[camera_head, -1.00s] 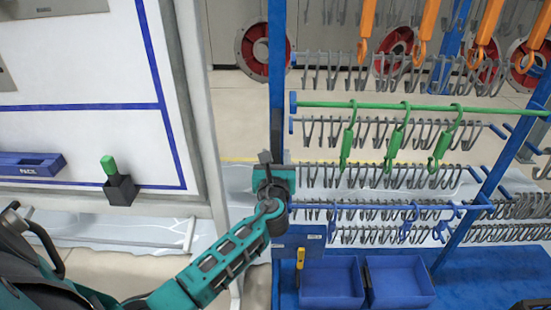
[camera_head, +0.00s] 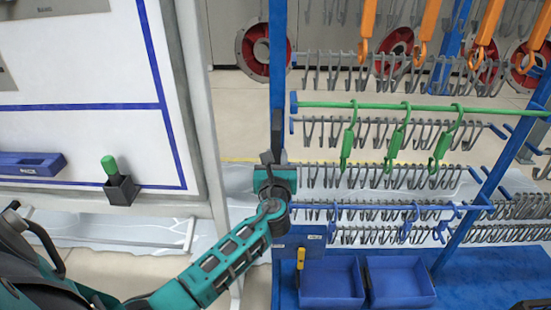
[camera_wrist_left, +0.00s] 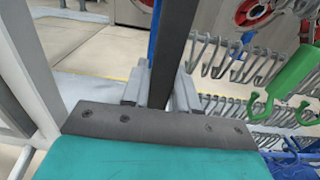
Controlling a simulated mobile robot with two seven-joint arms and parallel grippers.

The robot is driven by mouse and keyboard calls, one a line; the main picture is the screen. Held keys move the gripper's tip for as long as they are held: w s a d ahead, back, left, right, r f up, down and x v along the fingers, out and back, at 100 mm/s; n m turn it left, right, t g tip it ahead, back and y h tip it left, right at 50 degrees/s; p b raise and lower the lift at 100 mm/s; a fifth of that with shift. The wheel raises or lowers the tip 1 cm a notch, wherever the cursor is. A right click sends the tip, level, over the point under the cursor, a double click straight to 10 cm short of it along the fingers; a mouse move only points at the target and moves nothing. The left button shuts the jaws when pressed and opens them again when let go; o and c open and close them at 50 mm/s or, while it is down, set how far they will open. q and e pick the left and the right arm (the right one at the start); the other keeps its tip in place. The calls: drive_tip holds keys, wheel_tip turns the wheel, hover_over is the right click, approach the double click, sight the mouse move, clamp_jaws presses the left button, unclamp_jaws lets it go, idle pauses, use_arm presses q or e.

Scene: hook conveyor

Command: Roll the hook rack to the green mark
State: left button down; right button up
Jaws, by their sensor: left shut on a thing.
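The hook rack (camera_head: 277,75) has blue uprights and several rows of grey hooks, and stands at the right of the head view. Its green rail (camera_head: 330,105) carries green hooks, with orange hooks above. My left gripper (camera_head: 272,160) is at the rack's left upright. In the left wrist view, its grey fingers (camera_wrist_left: 160,90) are shut on either side of a dark upright bar (camera_wrist_left: 176,50) of the rack. The grip itself is partly hidden in the head view. I cannot make out a green mark on the floor in these frames. My right gripper is not in view.
A white board (camera_head: 80,130) on a grey frame stands at the left, close to my left arm. Blue bins (camera_head: 330,285) sit on the rack's blue base. Pale floor with a yellow line (camera_head: 240,160) shows behind, and red round machine parts (camera_head: 253,50) stand farther back.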

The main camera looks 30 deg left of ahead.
use_arm(q)
drive_tip(key=w+d+b, duration=0.2)
drive_tip(key=w+d, duration=0.5)
drive_tip(key=d, duration=0.5)
drive_tip(key=shift+w+b, duration=0.15)
drive_tip(key=shift+b, duration=0.2)
drive_tip(key=c, duration=1)
unclamp_jaws()
drive_tip(key=shift+o, duration=0.2)
drive_tip(key=p+v, duration=0.6)
drive_tip(key=v, duration=0.7)
